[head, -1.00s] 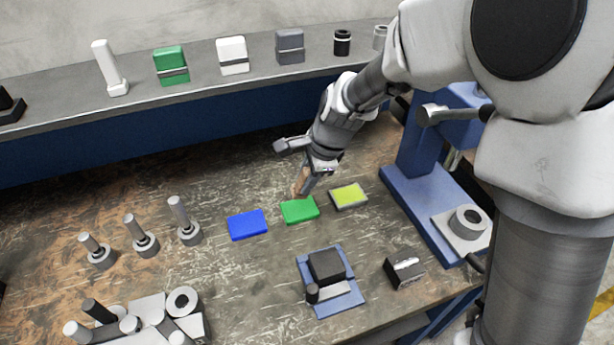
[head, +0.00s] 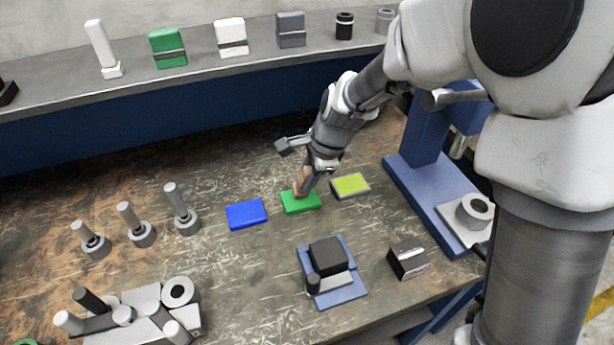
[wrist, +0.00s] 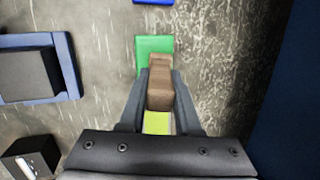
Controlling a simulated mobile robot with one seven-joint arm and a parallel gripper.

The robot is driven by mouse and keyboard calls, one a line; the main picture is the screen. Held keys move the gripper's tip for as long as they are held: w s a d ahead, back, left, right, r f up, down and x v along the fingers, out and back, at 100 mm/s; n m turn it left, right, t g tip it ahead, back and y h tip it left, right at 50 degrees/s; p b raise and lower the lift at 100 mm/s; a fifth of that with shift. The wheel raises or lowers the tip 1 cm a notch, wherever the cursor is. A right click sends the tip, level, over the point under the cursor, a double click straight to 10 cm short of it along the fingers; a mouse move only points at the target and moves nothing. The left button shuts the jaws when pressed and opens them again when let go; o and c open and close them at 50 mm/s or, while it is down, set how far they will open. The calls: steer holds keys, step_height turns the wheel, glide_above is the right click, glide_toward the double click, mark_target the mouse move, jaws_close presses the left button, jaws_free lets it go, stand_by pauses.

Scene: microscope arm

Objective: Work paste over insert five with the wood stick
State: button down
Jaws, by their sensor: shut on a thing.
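My gripper (head: 318,165) is shut on a brown wood stick (wrist: 160,85), which also shows in the head view (head: 304,183). The stick points down at a green pad (head: 301,203), and its tip overlaps the pad's far part in the head view. I cannot tell for sure whether it touches. The green pad shows past the stick in the wrist view (wrist: 152,46). Insert five is not marked in any view. Three grey pin-like pieces on round bases stand at the left, one of them here (head: 180,210). No paste can be made out.
A blue pad (head: 246,214) lies left of the green one, a yellow pad (head: 350,186) right. A blue-based fixture (head: 334,293) and a dark metal block (head: 408,262) stand in front. A blue press (head: 425,190) stands at right, a tray of parts (head: 140,320) front left.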

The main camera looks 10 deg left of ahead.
steer(key=shift+f, duration=0.6)
stand_by(1.4)
